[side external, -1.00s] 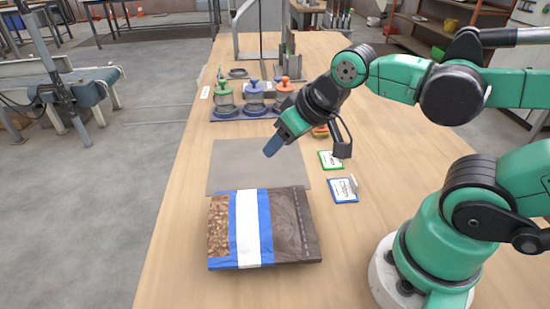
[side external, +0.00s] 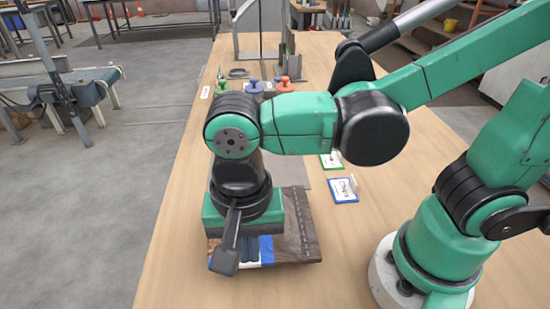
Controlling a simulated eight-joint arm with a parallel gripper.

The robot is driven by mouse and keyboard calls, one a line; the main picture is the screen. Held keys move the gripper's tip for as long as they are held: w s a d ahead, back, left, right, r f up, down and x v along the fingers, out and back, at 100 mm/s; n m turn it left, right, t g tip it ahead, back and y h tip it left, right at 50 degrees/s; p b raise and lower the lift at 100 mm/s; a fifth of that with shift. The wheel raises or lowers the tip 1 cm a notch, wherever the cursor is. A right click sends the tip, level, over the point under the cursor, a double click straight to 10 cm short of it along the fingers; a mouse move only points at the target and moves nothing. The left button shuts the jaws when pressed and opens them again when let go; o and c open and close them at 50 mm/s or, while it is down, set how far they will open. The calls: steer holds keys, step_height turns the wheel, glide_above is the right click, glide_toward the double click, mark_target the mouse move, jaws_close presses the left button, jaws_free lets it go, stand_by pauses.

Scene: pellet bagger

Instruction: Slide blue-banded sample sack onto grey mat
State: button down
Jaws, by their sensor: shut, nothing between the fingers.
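The blue-banded sample sack (side external: 298,228) lies flat on the table at the near end, brown with a dark sealed right edge. Its blue and white bands are mostly hidden by my gripper. My gripper (side external: 250,250) points down over the sack's banded middle, its dark fingers shut and empty. I cannot tell if the fingertips touch the sack. The grey mat (side external: 287,172) lies just beyond the sack; my arm hides most of it.
A blue-edged card (side external: 343,191) and a green-edged card (side external: 328,161) lie right of the mat. The table's left strip is clear.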

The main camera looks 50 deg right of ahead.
step_height(320, 180, down, 7)
steer(key=shift+w+d+r, duration=0.1)
steer(key=shift+d+r, duration=0.05)
steer(key=shift+w+d+r, duration=0.1)
steer(key=shift+w+d, duration=0.75)
steer(key=shift+w, duration=0.05)
steer(key=shift+w+d, duration=0.4)
steer(key=shift+d, duration=0.05)
steer(key=w+d, duration=1.3)
